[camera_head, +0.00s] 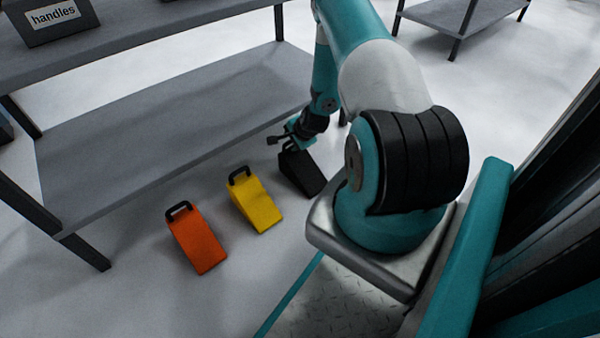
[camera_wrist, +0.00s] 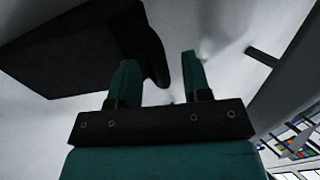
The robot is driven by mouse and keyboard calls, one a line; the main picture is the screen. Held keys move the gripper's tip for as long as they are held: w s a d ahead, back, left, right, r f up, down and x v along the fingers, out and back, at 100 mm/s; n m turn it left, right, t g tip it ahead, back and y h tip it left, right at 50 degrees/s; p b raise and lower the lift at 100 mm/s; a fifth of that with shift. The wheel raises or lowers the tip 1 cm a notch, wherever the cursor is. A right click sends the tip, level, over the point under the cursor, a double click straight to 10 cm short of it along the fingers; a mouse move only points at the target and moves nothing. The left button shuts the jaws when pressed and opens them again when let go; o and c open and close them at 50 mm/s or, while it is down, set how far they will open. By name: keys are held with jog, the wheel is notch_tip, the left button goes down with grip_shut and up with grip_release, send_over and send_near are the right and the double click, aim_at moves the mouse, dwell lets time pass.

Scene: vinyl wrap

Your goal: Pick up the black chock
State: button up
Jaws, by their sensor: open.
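The black chock (camera_head: 304,176) stands on the floor at the right end of a row of three chocks. In the head view my gripper (camera_head: 288,137) is at the chock's raised handle end, and my arm covers part of this area. In the wrist view the chock (camera_wrist: 70,58) fills the upper left. Its dark handle (camera_wrist: 153,48) reaches toward the gap between the two fingers of my gripper (camera_wrist: 159,62). The fingers are apart and the gripper is open. I cannot tell whether a finger touches the handle.
A yellow chock (camera_head: 256,205) and an orange chock (camera_head: 198,244) stand on the floor to the left. A grey shelf unit (camera_head: 150,140) runs behind them, with a box labelled handles (camera_head: 50,20) on top. Floor is clear in front of the chocks.

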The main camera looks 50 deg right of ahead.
jog(key=shift+w+f, duration=0.1)
jog(key=shift+f, duration=0.05)
grip_shut()
dwell(1.4)
